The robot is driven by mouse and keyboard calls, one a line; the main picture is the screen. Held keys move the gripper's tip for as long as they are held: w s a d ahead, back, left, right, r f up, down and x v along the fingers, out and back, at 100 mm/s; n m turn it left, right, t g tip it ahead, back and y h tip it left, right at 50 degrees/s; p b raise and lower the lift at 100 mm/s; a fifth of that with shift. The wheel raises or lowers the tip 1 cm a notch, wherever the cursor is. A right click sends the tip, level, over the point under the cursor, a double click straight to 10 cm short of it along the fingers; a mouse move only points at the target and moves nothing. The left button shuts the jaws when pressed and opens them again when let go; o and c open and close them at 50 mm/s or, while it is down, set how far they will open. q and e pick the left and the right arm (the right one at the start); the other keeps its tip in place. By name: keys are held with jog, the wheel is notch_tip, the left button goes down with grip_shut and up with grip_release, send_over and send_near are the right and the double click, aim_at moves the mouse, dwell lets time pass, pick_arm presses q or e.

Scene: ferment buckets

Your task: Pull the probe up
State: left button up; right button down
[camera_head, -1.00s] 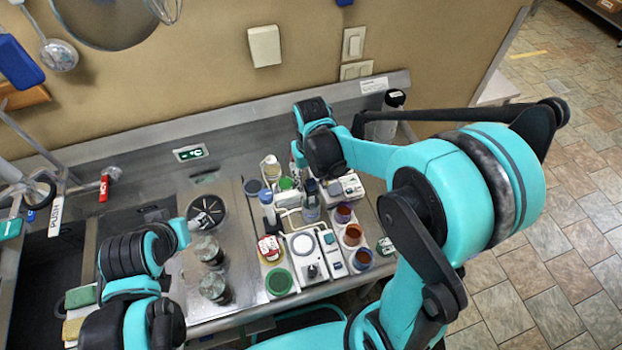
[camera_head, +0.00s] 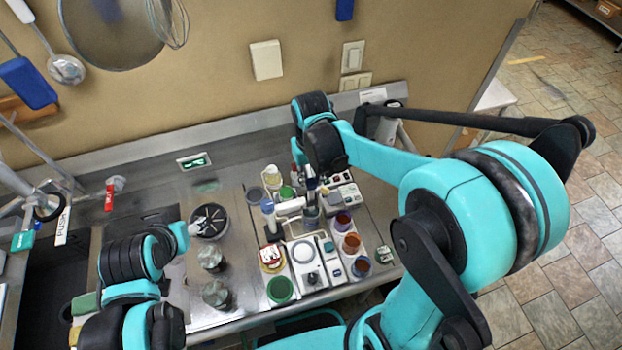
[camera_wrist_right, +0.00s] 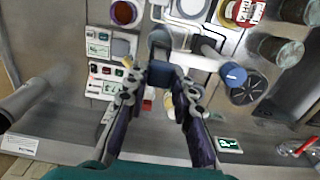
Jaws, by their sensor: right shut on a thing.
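The probe shows in the right wrist view as a dark grey-blue head (camera_wrist_right: 160,62) between the fingertips of my right gripper (camera_wrist_right: 160,78), which is shut on it. In the head view the probe (camera_head: 311,186) stands roughly upright above a small clear jar (camera_head: 311,217) on the steel counter. The lower end of the probe is hard to make out, so I cannot tell how deep it sits in the jar. The right wrist hides part of the gripper there. My left gripper (camera_head: 181,236) is low over the counter at the left, near a dark round drain, and its fingers are not clear.
A blue-capped white bottle (camera_wrist_right: 228,72) is close beside the right gripper. Several cups with reddish contents (camera_head: 349,243), a white scale (camera_head: 303,251) and a button box (camera_head: 343,192) crowd around. Two dark jars, one of them nearer (camera_head: 216,294), stand left. Bare steel lies between.

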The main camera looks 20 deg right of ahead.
jog(key=c, duration=1.3)
grip_release()
jog(key=shift+r, duration=0.1)
notch_tip(320, 180, up, 12)
jog(key=shift+f, duration=0.1)
